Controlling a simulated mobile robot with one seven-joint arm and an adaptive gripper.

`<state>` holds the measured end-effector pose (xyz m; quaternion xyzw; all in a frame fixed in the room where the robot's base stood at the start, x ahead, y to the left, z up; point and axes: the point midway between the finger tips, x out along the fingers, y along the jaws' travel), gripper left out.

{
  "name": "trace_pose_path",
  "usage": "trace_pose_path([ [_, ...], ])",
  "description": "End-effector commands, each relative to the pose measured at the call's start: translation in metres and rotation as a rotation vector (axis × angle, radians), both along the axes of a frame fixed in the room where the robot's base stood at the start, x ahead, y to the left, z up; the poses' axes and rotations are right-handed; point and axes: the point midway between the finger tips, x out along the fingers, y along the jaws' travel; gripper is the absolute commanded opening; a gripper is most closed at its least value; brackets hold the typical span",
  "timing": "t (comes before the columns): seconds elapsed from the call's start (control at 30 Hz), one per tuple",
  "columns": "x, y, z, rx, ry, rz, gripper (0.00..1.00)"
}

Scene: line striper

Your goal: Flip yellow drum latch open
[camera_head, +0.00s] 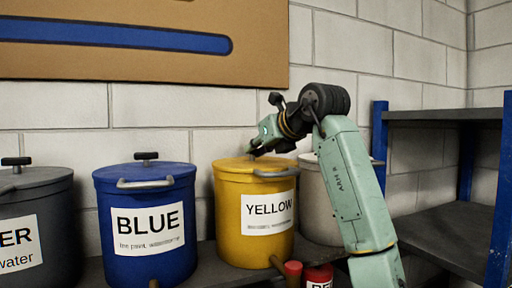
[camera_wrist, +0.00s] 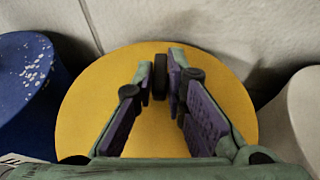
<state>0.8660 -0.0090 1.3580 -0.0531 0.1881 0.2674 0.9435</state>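The yellow drum (camera_head: 228,215) stands between the blue drum and a pale drum, with a white YELLOW label on its front. Its round yellow lid (camera_wrist: 95,95) fills much of the wrist view. A black latch (camera_wrist: 160,84) stands at the lid's far part in that view. My gripper (camera_head: 256,151) reaches down over the lid from the right. In the wrist view its two fingers (camera_wrist: 160,75) are apart, one on each side of the latch, with the latch between the tips. Contact with the latch is not clear. My gripper hides the latch in the head view.
The blue drum (camera_head: 118,205) and a dark grey drum (camera_head: 60,225) stand to the left. The pale drum (camera_head: 315,205) is partly behind my arm. A red object (camera_head: 318,272) is low in front. A blue-framed shelf (camera_head: 440,200) stands at right. A block wall rises behind.

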Motion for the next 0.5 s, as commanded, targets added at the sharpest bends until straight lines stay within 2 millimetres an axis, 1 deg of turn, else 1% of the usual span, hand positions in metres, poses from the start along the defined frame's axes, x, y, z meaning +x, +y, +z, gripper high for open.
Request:
trace_pose_path([
  [0.03,-0.0001,-0.0002,0.0002,0.0,0.0,0.0,0.04],
  [0.1,-0.0001,-0.0001,0.0002,0.0,0.0,0.0,0.0],
  [0.4,-0.0003,-0.0002,0.0,-0.001,-0.001,-0.003,0.0],
  [0.5,-0.0013,0.0,-0.0004,-0.005,-0.004,-0.042,0.0],
])
